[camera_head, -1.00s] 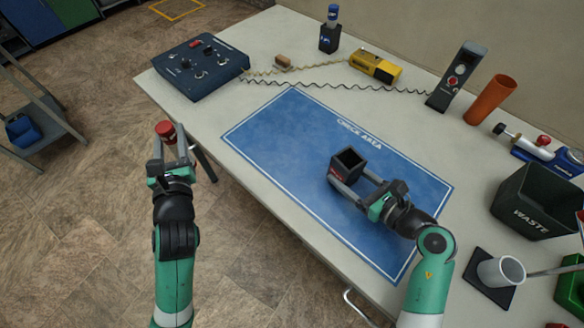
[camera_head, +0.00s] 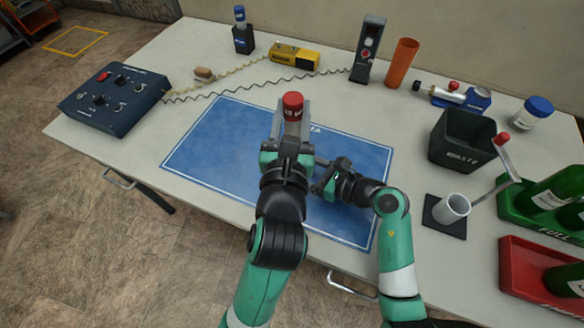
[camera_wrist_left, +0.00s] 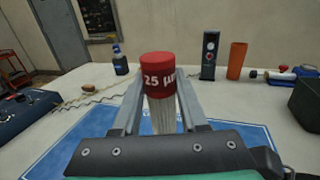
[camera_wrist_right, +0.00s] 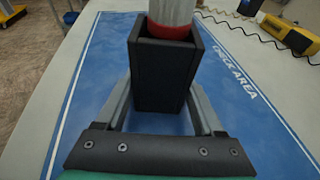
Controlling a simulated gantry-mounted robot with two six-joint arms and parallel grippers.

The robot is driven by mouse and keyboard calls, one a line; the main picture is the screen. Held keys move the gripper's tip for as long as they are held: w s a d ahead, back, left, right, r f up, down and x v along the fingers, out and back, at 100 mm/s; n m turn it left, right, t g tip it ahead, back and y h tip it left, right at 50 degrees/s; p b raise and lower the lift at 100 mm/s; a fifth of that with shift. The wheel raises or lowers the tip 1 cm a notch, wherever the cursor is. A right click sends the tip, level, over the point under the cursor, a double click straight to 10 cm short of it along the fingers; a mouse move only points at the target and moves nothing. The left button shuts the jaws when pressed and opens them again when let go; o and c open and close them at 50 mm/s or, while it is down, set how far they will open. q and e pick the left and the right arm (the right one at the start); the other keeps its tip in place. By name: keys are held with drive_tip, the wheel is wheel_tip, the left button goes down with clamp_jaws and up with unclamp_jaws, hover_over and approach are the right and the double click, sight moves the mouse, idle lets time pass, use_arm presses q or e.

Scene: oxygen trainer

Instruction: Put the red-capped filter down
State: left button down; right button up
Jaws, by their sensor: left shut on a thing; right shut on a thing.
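The red-capped filter (camera_head: 292,104) is upright in my left gripper (camera_head: 292,122), which is shut on its pale body. Its red cap, marked "25", shows large in the left wrist view (camera_wrist_left: 159,75). My right gripper (camera_wrist_right: 160,95) is shut on a dark, open-topped square holder (camera_wrist_right: 157,80) on the blue mat. In the right wrist view the filter's lower red end (camera_wrist_right: 168,30) is at the holder's mouth, seemingly just inside; how deep I cannot tell. In the head view my left gripper hides the holder.
The blue check-area mat (camera_head: 205,150) lies under both grippers. A control box (camera_head: 115,98) stands to the left. A yellow device (camera_head: 295,56), a dark meter (camera_head: 368,48) and an orange tube (camera_head: 402,62) stand behind. The waste bin (camera_head: 462,140) and white cup (camera_head: 452,208) are to the right.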

use_arm(q)
wheel_tip(320, 180, down, 8)
drive_tip(key=shift+f, duration=0.1)
drive_tip(key=shift+c, duration=2.2)
unclamp_jaws()
use_arm(e)
drive_tip(key=shift+f, duration=0.1)
use_arm(q)
drive_tip(key=shift+s, duration=0.1)
drive_tip(key=s+a, duration=0.1)
drive_tip(key=s, duration=1.1)
